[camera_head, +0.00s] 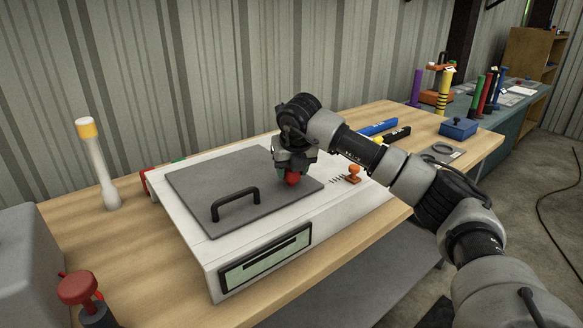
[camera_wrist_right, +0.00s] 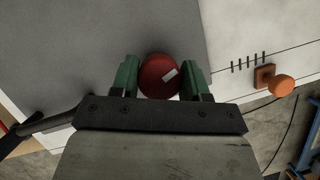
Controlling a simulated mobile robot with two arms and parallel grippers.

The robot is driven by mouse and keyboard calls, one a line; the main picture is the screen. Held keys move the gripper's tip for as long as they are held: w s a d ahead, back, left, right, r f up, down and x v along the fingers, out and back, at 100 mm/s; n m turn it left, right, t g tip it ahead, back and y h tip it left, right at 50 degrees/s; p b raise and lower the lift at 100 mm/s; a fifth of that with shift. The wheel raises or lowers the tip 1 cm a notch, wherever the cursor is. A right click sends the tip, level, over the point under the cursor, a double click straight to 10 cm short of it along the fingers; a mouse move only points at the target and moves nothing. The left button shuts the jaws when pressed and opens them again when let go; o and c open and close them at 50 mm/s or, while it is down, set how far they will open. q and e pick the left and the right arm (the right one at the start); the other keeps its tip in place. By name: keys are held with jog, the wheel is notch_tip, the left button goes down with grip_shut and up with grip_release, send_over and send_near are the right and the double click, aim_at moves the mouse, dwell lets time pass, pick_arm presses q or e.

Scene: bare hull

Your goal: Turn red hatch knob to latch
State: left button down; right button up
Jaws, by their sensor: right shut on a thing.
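The red hatch knob (camera_head: 292,178) sits on the grey hatch panel (camera_head: 200,185) near its right edge. The panel lies on a white box (camera_head: 215,250) on the wooden table and has a black handle (camera_head: 236,203). My right gripper (camera_head: 290,172) reaches down over the knob and partly hides it. In the right wrist view the knob (camera_wrist_right: 159,75) is between the two green fingers of my right gripper (camera_wrist_right: 160,80), which is shut on it. A white mark on the knob's top is tilted. My left gripper does not show in the head view.
An orange knob (camera_head: 354,174) stands on the white box right of the panel, beside short black marks. A blue box (camera_head: 458,128) and several coloured cylinders are at the back right.

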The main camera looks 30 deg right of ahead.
jog(key=shift+m+g+h, duration=0.3)
jog(key=shift+m+h, duration=0.3)
jog(key=shift+m, duration=1.4)
jog(key=o, duration=0.9)
jog(key=v, duration=1)
jog(key=shift+r+b, duration=0.35)
jog(key=shift+a, duration=0.15)
